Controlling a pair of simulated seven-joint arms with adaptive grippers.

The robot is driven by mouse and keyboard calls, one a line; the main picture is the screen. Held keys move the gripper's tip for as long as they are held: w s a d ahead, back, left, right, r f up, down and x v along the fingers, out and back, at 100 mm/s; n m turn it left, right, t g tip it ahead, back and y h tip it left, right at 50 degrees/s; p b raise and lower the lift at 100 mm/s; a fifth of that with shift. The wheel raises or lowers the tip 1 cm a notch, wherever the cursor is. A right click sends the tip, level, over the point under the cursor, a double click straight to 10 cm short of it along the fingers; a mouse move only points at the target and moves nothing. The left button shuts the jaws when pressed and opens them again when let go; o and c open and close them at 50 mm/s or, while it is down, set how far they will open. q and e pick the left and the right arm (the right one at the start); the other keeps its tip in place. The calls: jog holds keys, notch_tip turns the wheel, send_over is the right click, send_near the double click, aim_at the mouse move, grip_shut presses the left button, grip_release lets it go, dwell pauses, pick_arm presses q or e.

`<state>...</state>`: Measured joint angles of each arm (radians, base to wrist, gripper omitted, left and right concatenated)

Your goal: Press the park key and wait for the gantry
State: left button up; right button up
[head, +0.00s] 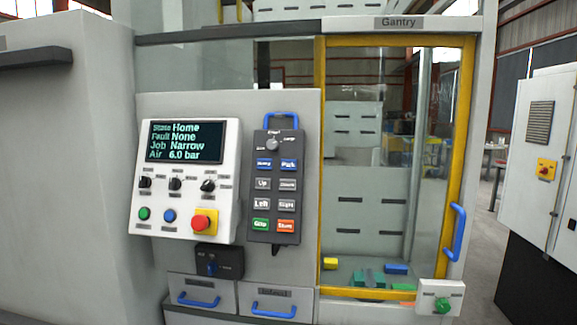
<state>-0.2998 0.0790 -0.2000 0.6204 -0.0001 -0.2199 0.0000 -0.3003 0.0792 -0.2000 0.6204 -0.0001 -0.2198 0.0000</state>
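The blue park key (288,164) is at the upper right of the dark grey key pendant (274,220), which hangs on the grey machine front under a blue handle. The display (186,142) on the white panel reads State Home, Fault None, Job Narrow, Air 6.0 bar. The sign Gantry (398,23) is above the yellow-framed glass door (320,150), which looks shut. I cannot make out the gantry itself through the glass. Neither of my grippers is in view.
A red stop button (202,222) and several knobs are on the white panel. Yellow, green and blue blocks lie behind the glass. A blue door handle (456,232) and a green button box (440,300) stick out at right. Two drawers are below.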

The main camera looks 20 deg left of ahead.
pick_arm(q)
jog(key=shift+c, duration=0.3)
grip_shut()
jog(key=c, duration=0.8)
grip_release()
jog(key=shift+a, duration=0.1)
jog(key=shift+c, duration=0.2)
